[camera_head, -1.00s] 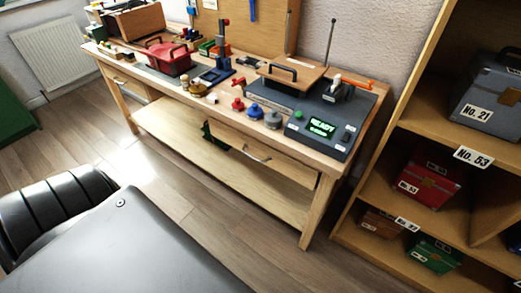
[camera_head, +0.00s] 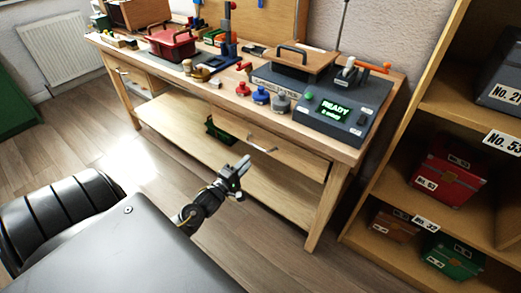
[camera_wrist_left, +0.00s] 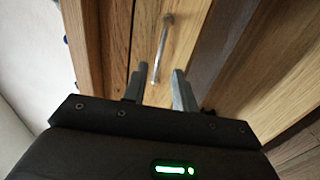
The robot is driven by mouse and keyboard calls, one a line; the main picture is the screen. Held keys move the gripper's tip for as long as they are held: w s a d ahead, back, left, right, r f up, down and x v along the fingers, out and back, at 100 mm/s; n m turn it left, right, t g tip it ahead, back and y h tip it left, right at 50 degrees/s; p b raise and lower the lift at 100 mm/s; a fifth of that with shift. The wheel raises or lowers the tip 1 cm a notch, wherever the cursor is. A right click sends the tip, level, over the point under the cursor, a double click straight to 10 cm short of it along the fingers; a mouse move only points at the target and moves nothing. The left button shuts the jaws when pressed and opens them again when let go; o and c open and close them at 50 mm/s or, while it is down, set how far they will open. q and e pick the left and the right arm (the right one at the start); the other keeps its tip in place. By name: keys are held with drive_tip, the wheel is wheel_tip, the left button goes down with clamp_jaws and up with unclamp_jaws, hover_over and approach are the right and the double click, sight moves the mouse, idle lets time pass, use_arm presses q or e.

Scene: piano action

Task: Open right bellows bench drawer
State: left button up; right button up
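The right bench drawer (camera_head: 292,153) is under the bench top, its light wooden front looking flush with the frame. Its silver bar handle (camera_head: 262,145) is in the middle of the front. My left gripper (camera_head: 245,164) is in front of and a little below the handle in the head view, apparently apart from it. In the left wrist view the gripper (camera_wrist_left: 160,75) is open, and the handle (camera_wrist_left: 165,45) runs nearly upright ahead, its lower end lining up between the fingers. Nothing is between the fingertips that I can make out. My right gripper is out of view.
A shelf unit (camera_head: 385,165) with cases stands at the right. A lower bench shelf (camera_head: 185,137) lies below the drawer. Open floor lies in front.

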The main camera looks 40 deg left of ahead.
sight(261, 149)
use_arm(q)
drive_tip(key=w, duration=0.9)
drive_tip(key=shift+w+a+r, duration=0.1)
drive_tip(key=shift+w+r, duration=0.2)
drive_tip(key=shift+r, duration=0.1)
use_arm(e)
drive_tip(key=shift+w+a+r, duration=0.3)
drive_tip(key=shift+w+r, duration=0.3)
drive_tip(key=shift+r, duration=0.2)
use_arm(q)
clamp_jaws()
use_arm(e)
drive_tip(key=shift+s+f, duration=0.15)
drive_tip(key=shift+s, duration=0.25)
